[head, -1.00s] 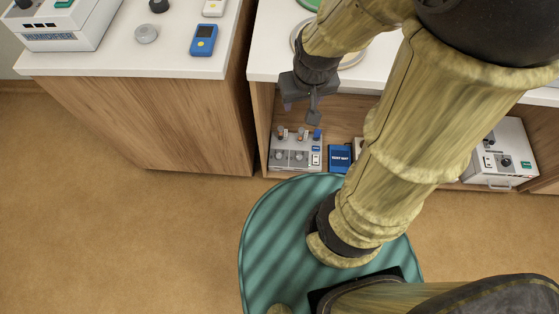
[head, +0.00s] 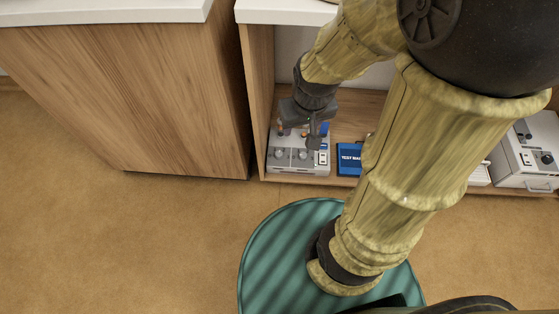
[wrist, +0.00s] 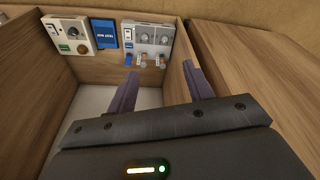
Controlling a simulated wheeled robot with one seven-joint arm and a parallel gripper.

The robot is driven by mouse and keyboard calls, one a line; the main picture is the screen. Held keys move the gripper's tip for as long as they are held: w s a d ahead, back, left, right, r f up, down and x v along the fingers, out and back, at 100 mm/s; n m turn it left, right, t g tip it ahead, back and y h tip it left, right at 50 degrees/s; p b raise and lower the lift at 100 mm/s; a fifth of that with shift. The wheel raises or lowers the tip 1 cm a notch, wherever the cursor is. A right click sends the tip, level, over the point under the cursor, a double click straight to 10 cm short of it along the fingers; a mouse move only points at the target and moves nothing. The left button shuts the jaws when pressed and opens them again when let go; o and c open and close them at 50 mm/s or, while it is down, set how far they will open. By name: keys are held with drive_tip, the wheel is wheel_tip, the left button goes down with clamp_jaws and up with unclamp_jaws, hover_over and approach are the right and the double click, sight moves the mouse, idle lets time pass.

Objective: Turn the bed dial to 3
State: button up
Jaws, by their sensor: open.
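A grey control box (head: 298,162) stands low in the open shelf. It has two round grey dials, the left dial (head: 279,154) and the right dial (head: 301,155), and upright copper-coloured fittings behind them. Their markings are too small to read, and I cannot tell which is the bed dial. The box also shows in the wrist view (wrist: 149,46), beyond the fingers. My gripper (head: 298,132) is open and empty, above the rear of the box in the head view, hiding part of it. In the wrist view my gripper (wrist: 160,72) shows both fingers apart, with nothing between them.
A blue box (head: 349,160) stands right of the control box. A white device (head: 527,160) with a dark knob stands farther right. The shelf's wooden side wall (head: 259,110) is close on the left, and the white counter top (head: 285,12) overhangs it.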

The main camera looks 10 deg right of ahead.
wheel_tip(320, 180, down, 10)
drive_tip(key=w+n+b, duration=0.2)
drive_tip(key=b, duration=0.6)
drive_tip(key=n+g+b, duration=0.2)
drive_tip(key=n+b, duration=0.2)
drive_tip(key=n, duration=1.7)
hover_over(280, 153)
wheel_tip(280, 153, down, 19)
drive_tip(key=shift+s, duration=0.4)
drive_tip(key=f+b, duration=0.3)
drive_tip(key=f, duration=0.2)
drive_tip(key=f+b, duration=0.4)
drive_tip(key=f, duration=0.2)
drive_tip(key=f+b, duration=0.4)
drive_tip(key=f, duration=0.2)
drive_tip(key=shift+w+a+f, duration=0.15)
drive_tip(key=shift+w+f, duration=0.05)
drive_tip(key=shift+w, duration=0.15)
drive_tip(key=shift+c, duration=0.4)
